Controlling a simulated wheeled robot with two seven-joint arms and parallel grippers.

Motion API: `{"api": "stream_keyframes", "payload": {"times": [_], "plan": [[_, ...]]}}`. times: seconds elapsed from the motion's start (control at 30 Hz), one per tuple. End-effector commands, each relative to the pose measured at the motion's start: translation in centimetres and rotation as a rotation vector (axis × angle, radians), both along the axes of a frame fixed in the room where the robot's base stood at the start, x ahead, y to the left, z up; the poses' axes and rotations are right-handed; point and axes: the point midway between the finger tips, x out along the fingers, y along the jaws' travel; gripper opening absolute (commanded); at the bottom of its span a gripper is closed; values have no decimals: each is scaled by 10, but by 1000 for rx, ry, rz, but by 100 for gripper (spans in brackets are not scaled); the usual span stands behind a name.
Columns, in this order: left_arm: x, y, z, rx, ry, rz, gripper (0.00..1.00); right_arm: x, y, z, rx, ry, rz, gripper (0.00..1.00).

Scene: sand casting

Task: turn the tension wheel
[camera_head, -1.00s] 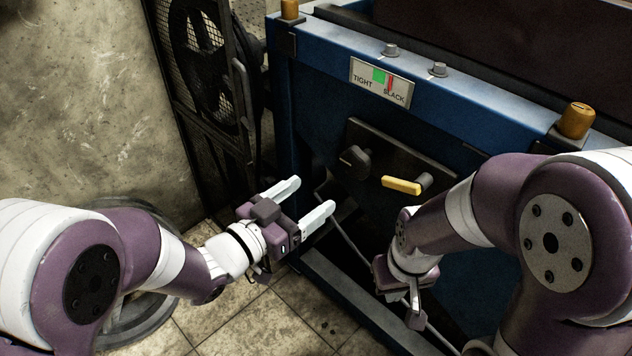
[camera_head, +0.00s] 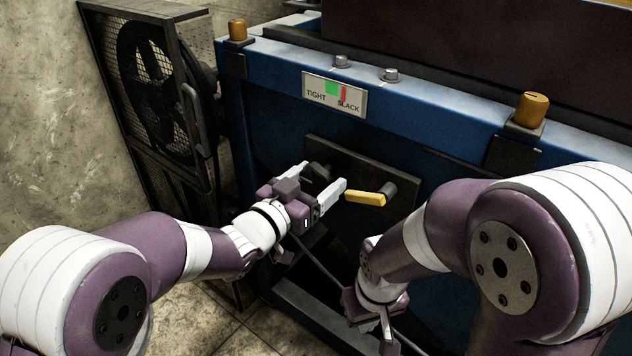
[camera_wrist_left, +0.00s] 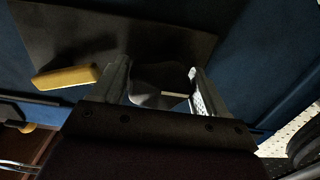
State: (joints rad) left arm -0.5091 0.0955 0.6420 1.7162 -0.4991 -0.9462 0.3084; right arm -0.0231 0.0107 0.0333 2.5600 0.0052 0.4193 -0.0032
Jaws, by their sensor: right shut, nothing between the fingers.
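The tension wheel appears to be the dark round knob (camera_head: 317,171) on a dark plate (camera_head: 345,158) on the blue machine's front. My left gripper (camera_head: 322,176) is open, with its white fingers pointing at the knob. In the left wrist view the dark knob (camera_wrist_left: 160,82) lies between the open fingers (camera_wrist_left: 160,90), with gaps visible; I cannot tell whether either finger touches it. A gauge (camera_head: 335,94) reads TIGHT at left and SLACK at right. Its red needle stands just right of the green band. My right gripper (camera_head: 387,345) is shut and empty, low in front of the machine.
A yellow handle (camera_head: 365,199) sticks out just right of the knob, close to my left fingers; it also shows in the left wrist view (camera_wrist_left: 66,77). Orange caps (camera_head: 530,110) top the blue frame (camera_head: 430,110).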

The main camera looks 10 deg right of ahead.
Motion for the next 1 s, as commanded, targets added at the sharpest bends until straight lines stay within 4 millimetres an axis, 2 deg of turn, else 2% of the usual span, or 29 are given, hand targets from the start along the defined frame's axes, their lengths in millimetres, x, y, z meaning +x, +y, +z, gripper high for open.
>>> {"api": "stream_keyframes", "payload": {"times": [0.03,0.1,0.47,1.0], "plan": [[0,0,0,0,0,0,58,0,0,0,0,0,0,0],[0,0,0,0,0,0,38,0,0,0,0,0,0,0],[0,0,-1,33,-42,0,38,0,0,-3,0,0,0,0],[1,1,-3,272,-347,-1,38,0,0,-24,0,0,0,0]]}}
